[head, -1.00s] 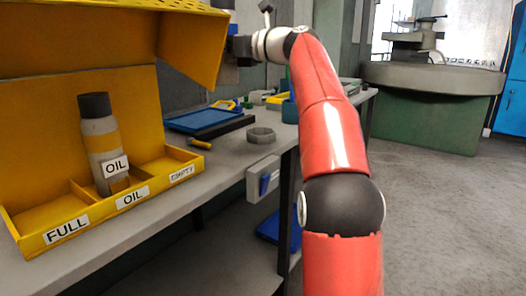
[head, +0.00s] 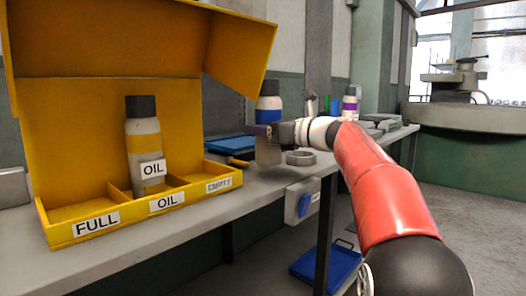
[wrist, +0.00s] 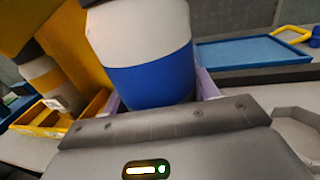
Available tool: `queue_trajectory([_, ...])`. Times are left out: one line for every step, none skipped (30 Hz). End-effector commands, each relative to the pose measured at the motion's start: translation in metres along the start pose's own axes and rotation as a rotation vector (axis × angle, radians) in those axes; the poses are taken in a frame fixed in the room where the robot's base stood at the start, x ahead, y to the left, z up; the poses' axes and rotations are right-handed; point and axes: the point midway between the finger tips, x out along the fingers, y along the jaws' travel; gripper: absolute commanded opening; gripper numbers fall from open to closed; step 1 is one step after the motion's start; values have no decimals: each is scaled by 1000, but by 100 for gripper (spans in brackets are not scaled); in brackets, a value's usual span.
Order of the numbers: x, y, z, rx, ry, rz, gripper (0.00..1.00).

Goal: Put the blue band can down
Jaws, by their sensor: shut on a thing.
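My gripper (head: 268,131) is shut on the blue band can (head: 268,103), a light can with a dark cap and a blue band. The can is upright or nearly so, to the right of the yellow box in the head view. The jaws hide part of its body, and I cannot tell whether its base touches the bench. In the wrist view the can (wrist: 150,75) fills the space between the pale fingers, its blue band just above them.
The yellow box (head: 85,228) has compartments labelled FULL, OIL and EMPTY. A yellow band can (head: 143,140) stands in the middle one; the side ones look empty. A grey hexagonal ring (head: 300,157), a blue tray (head: 225,148) and a purple band can (head: 349,105) are on the bench.

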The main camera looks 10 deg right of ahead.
Motion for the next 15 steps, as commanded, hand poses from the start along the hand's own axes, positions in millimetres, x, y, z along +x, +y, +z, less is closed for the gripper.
queue_trajectory([0, 0, -11, 3, 1, -1, 34])
queue_trajectory([0, 0, -16, 2, 1, -1, 34])
queue_trajectory([0, 0, -23, 4, 0, -1, 34])
queue_trajectory([0, 0, -27, 3, 0, -1, 34])
queue_trajectory([0, 0, -31, 2, 0, -1, 34])
queue_trajectory([0, 0, -35, 2, 1, -1, 34])
queue_trajectory([0, 0, -37, 1, 0, -1, 34])
queue_trajectory([0, 0, -38, 0, 0, -1, 34])
queue_trajectory([0, 0, -38, 0, -1, -1, 34])
queue_trajectory([0, 0, -38, -1, -1, -1, 34])
queue_trajectory([0, 0, -38, -1, -1, -1, 34])
queue_trajectory([0, 0, -38, -1, -1, -1, 34])
queue_trajectory([0, 0, -38, -1, -1, -1, 34])
queue_trajectory([0, 0, -38, -1, -1, -1, 34])
queue_trajectory([0, 0, -38, 0, -1, -1, 34])
